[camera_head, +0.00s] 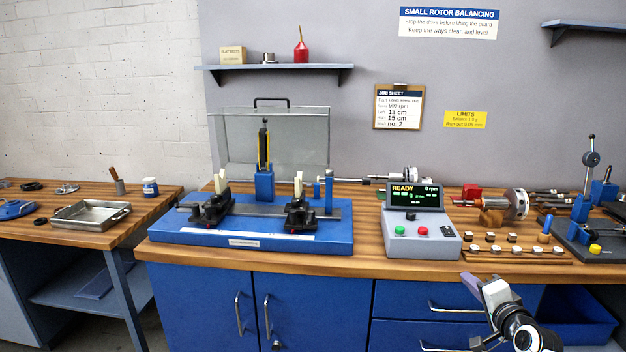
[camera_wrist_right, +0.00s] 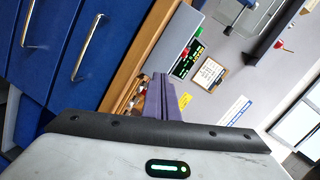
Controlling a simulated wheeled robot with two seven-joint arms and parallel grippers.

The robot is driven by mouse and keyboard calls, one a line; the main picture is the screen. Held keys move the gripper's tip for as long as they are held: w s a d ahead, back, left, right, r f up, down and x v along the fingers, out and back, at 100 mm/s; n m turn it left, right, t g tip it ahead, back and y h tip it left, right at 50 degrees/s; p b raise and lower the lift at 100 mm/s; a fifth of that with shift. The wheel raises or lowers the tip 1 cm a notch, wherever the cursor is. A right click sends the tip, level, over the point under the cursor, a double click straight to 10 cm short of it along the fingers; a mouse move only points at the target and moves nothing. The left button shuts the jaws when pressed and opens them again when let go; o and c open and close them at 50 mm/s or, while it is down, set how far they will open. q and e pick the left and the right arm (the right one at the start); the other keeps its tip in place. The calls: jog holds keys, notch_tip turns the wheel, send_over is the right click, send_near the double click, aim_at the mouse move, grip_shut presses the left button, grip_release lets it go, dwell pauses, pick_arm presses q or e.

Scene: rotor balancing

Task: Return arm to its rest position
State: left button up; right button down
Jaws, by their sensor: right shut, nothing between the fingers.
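My right gripper (camera_head: 477,285) is in front of the bench's drawers at the lower right of the head view, clear of the bench top. In the right wrist view its fingers (camera_wrist_right: 158,95) are together, with nothing between them. My left gripper is in neither view. The control box (camera_head: 420,222) on the bench reads READY and 6 rpm. The blue balancing machine (camera_head: 330,238) stands left of it, with two black supports (camera_head: 211,206) and a raised clear guard (camera_head: 270,135) behind. A rotor (camera_head: 516,204) lies right of the control box.
The wooden bench top (camera_head: 365,262) has a bare front strip. Small weights (camera_head: 512,249) sit in a rack at right, beside a dark stand (camera_head: 570,232). A metal tray (camera_head: 90,215) is on the left table. Drawer handles (camera_head: 455,308) stick out near my right gripper.

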jog(key=s+d+r+h, duration=0.2)
jog(key=d+r, duration=0.2)
jog(key=d, duration=0.8)
jog(key=s+a+f+n+g+y, duration=0.1)
jog(key=s+a+f+n, duration=0.3)
jog(key=s+f, duration=0.3)
jog(key=s+a+f+n+g+y, duration=0.15)
jog(key=s+a+f+n, duration=0.3)
jog(key=f, duration=0.45)
jog(key=s+a+f+n+g, duration=0.2)
jog(key=s+a+f+n, duration=0.2)
jog(key=s, duration=0.7)
jog(key=s+a+f+n+g, duration=0.2)
jog(key=s+a+f+n, duration=0.25)
jog(key=s, duration=0.55)
jog(key=s+a+f+n+g, duration=0.1)
jog(key=s+a+f+n, duration=0.25)
jog(key=s, duration=0.75)
jog(key=a+m+y, duration=0.1)
jog(key=a+m, duration=0.4)
jog(key=a, duration=0.8)
jog(key=shift+w+f+y, duration=0.2)
jog(key=shift+w+y, duration=0.1)
jog(key=shift+y, duration=0.05)
jog(key=shift+d+t, duration=0.1)
jog(key=shift+t, duration=0.15)
